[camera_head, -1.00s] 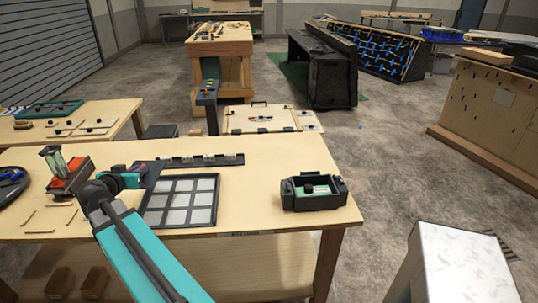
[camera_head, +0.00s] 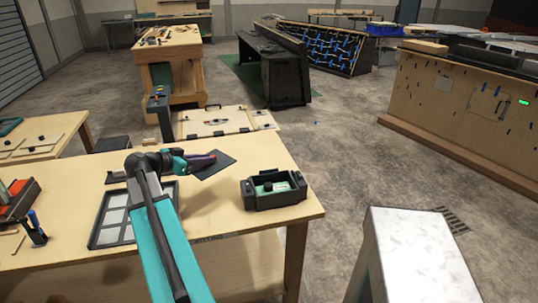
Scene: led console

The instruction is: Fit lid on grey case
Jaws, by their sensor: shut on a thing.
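The grey case (camera_head: 285,199) stands on the wooden workbench near its right end. It is open at the top, and a green board with a dark round part shows inside. My gripper (camera_head: 203,161) is shut on a thin dark flat plate (camera_head: 218,168), which looks like the lid. The plate is tilted and held above the bench, to the left of the case and apart from it. The fingertips are small and partly hidden by the plate and the wrist.
A dark-framed tray with pale panels (camera_head: 110,225) lies on the workbench (camera_head: 228,212), partly behind my arm. A red device (camera_head: 14,198) and a blue-topped tool (camera_head: 36,229) are at the left. A white-topped block (camera_head: 418,250) stands at the right, beyond the bench.

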